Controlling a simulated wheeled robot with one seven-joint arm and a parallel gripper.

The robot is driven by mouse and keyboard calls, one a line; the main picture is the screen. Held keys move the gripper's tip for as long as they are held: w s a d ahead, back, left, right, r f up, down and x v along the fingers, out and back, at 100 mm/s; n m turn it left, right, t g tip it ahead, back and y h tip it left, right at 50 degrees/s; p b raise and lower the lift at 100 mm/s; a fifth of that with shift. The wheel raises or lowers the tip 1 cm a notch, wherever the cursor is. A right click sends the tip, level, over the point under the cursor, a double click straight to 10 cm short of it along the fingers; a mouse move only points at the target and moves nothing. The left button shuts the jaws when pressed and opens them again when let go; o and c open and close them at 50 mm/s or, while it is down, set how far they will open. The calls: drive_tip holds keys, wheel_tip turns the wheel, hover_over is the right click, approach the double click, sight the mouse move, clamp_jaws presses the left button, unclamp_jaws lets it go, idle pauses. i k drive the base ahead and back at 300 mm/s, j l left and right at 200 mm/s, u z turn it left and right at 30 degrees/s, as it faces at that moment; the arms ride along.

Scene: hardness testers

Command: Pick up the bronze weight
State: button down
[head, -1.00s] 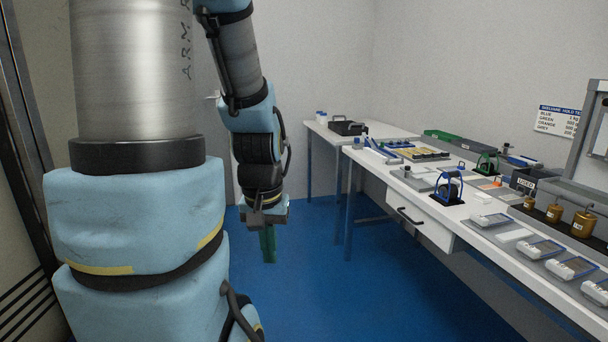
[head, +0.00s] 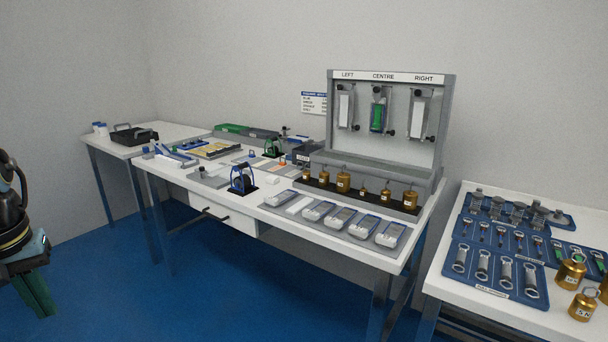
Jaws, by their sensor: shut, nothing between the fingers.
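Several bronze-coloured weights with hooks stand in a row on a dark strip (head: 322,189) at the back of the long table. The larger ones, such as the bronze weight (head: 343,183), are to the left, with smaller ones and another larger weight (head: 410,200) to the right. More brass-toned weights (head: 571,273) stand on the right-hand table, one cut off by the picture edge. I cannot tell which one is meant. My gripper (head: 40,305), with green fingers, is shut and empty at the far left, over the blue floor, well away from all the weights.
Behind the row stands a grey frame (head: 448,110) marked LEFT, CENTRE, RIGHT with three hanging testers. Grey handheld devices (head: 340,218) line the long table's front. The blue floor (head: 200,300) ahead is clear.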

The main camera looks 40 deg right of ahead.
sight(307, 175)
drive_tip(key=i+z, duration=0.15)
drive_tip(key=z, duration=0.95)
drive_tip(key=i+j+z, duration=1)
drive_tip(key=j, duration=0.2)
drive_tip(key=i+j, duration=0.2)
drive_tip(key=j, duration=0.15)
drive_tip(key=i+j, duration=0.2)
drive_tip(key=j, duration=0.15)
drive_tip(key=i+j, duration=0.2)
drive_tip(key=j, duration=0.15)
drive_tip(key=i+j, duration=0.2)
drive_tip(key=j, duration=0.15)
drive_tip(key=z, duration=0.05)
